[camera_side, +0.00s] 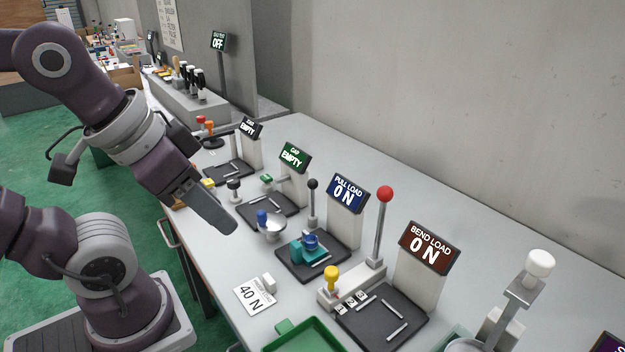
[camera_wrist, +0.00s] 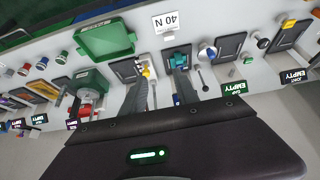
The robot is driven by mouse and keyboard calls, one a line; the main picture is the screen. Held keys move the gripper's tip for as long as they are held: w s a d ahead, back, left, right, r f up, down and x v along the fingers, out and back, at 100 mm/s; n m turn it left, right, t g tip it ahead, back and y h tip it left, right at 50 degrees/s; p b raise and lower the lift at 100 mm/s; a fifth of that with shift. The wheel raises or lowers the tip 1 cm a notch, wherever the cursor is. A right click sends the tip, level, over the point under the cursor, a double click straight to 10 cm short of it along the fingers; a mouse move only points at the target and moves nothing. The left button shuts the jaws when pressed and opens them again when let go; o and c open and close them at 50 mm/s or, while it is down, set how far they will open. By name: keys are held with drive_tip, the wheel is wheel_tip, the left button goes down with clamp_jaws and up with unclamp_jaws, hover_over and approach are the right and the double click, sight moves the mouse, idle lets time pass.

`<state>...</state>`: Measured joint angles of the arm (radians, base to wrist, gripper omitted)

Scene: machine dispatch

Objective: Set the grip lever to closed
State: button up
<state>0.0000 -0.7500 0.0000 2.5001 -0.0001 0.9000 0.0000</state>
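The pull load station stands mid-bench, with a teal fixture (camera_side: 310,248) carrying a blue knob (camera_side: 311,240). A black-ball lever (camera_side: 312,186) stands upright behind it. I cannot tell which handle is the grip lever. The display (camera_side: 346,193) reads PULL LOAD 0 N. My gripper (camera_side: 228,228) hangs above the bench, left of this station, touching nothing. In the wrist view my gripper (camera_wrist: 163,92) shows two fingers apart with nothing held between them. The teal fixture (camera_wrist: 178,60) appears just beyond the right finger.
A red-ball lever (camera_side: 385,193) and yellow knob (camera_side: 331,274) stand at the BEND LOAD 0 N station (camera_side: 429,247). A 40 N card (camera_side: 253,294) and green tray (camera_side: 302,337) lie near the front edge.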

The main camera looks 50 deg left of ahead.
drive_tip(key=shift+o, duration=0.2)
idle(0.3)
drive_tip(key=shift+o, duration=0.2)
drive_tip(key=shift+w+r, duration=0.1)
drive_tip(key=shift+w, duration=0.1)
drive_tip(key=n+g, duration=0.4)
drive_tip(key=n, duration=0.8)
approach(312, 179)
drive_tip(key=s+d, duration=0.4)
drive_tip(key=d, duration=0.1)
drive_tip(key=w+a+f+n, duration=0.1)
drive_tip(key=f, duration=0.1)
drive_tip(key=w+a+f+n+g, duration=0.1)
drive_tip(key=w+a+f, duration=0.1)
drive_tip(key=w+a+f+n, duration=0.1)
drive_tip(key=w+a+f, duration=0.1)
drive_tip(key=shift+w+n+g, duration=0.25)
drive_tip(key=shift+n+g, duration=0.05)
wheel_tip(312, 179, down, 7)
drive_tip(key=shift+r, duration=0.15)
drive_tip(key=shift+f, duration=0.4)
